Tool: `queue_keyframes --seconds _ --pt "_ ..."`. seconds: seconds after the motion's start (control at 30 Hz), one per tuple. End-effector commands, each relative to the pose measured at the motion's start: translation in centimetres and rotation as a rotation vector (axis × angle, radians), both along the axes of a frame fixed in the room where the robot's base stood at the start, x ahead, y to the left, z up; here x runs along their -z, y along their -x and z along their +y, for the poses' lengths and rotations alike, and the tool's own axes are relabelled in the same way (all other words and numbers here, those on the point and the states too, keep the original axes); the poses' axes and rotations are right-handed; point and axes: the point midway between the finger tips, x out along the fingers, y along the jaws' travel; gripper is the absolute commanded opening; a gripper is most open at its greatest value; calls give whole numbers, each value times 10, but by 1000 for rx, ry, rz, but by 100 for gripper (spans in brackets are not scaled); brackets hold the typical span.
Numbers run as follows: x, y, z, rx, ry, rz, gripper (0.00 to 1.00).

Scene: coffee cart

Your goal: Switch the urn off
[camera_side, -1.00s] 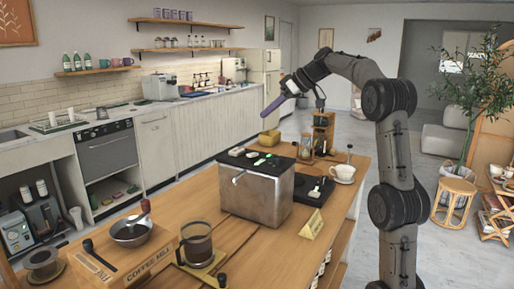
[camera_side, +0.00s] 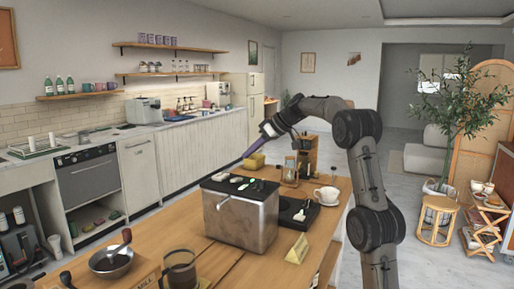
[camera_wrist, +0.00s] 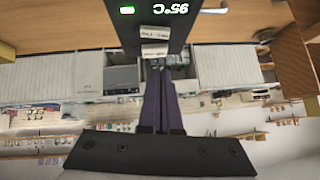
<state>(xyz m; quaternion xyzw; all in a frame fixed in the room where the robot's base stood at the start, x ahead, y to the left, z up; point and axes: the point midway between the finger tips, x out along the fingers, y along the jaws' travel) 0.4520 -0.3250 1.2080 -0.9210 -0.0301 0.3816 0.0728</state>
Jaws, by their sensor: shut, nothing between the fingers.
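The urn (camera_side: 240,218) is a steel box with a black top on the wooden counter. Its black top panel (camera_side: 240,186) carries light patches and green lit marks. In the wrist view the panel (camera_wrist: 195,28) is upside down, with a 95°C readout (camera_wrist: 174,9), a green light (camera_wrist: 127,10) and two small white pieces (camera_wrist: 155,42); I cannot tell which is the switch or its position. My gripper (camera_side: 246,156), with purple fingers, is shut and empty above the urn's far side. Its fingertips (camera_wrist: 159,66) show just below the white pieces in the wrist view, apparently apart from them.
A wooden stand (camera_side: 307,152), a glass jar (camera_side: 290,171) and a white cup (camera_side: 327,195) stand to the right. A yellow sign (camera_side: 297,249) is in front.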

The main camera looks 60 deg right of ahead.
Motion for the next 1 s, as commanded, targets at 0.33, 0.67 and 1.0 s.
queue_keyframes --seconds 0.33,0.67,1.0 --pt "50 -30 9 0 -2 2 0" --pt "69 -30 11 0 1 0 0" --pt "70 -30 12 1 12 0 0"
